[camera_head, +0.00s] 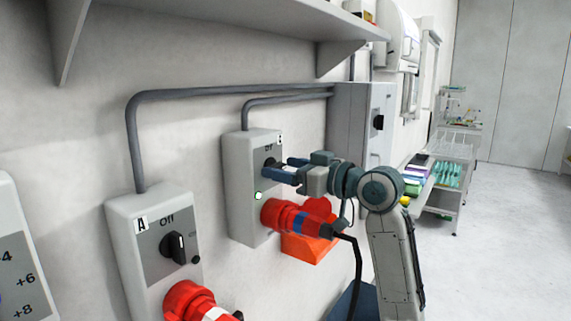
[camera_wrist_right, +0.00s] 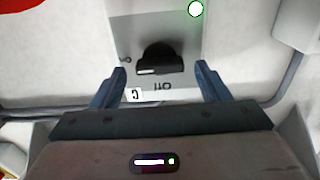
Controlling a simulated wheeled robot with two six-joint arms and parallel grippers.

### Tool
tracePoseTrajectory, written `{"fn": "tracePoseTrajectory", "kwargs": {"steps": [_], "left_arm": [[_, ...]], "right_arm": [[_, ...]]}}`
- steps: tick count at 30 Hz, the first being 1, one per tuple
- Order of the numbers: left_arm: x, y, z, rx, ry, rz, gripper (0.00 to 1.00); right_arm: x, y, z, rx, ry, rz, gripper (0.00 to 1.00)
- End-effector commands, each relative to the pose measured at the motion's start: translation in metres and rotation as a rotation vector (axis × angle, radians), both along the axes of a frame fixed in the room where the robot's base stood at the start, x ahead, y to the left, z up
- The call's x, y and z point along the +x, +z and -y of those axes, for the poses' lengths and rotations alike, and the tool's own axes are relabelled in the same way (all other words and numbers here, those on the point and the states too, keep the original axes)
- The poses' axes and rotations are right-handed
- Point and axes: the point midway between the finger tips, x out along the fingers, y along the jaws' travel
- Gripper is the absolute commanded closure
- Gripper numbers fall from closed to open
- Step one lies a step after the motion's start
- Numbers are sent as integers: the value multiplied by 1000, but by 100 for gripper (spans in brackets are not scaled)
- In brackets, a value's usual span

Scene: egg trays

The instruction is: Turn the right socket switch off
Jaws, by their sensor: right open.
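The right socket box (camera_head: 240,190) is a grey wall unit with a black rotary switch (camera_head: 268,163) on its upper face. A lit green lamp (camera_head: 258,196) sits below the switch, and a red plug (camera_head: 297,218) is in its socket. My right gripper (camera_head: 280,169) is open at the switch. In the right wrist view the switch knob (camera_wrist_right: 160,60) lies ahead, between the two spread fingers, with a gap on both sides. Its white mark is on the side of the "On" label; the "Off" label is nearer the gripper. My left gripper is out of view.
The left socket box (camera_head: 150,240), marked A, has its own black switch (camera_head: 174,247) and red plug (camera_head: 190,300). A shelf (camera_head: 230,40) overhangs the wall above. A grey cabinet (camera_head: 350,125) stands behind my right arm. Open floor (camera_head: 510,240) lies at right.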

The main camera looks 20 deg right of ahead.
Motion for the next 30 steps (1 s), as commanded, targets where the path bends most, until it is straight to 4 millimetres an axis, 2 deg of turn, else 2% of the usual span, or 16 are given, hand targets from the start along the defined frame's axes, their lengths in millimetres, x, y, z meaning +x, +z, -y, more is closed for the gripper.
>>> {"fn": "tracePoseTrajectory", "kwargs": {"steps": [11, 18, 30], "left_arm": [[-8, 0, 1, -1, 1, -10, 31], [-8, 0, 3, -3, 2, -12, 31], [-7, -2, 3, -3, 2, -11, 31]], "right_arm": [[4, 0, -3, -1, 0, 0, 31], [4, 0, -3, -1, 0, -1, 76], [4, -1, -4, -53, 0, 40, 76]]}}
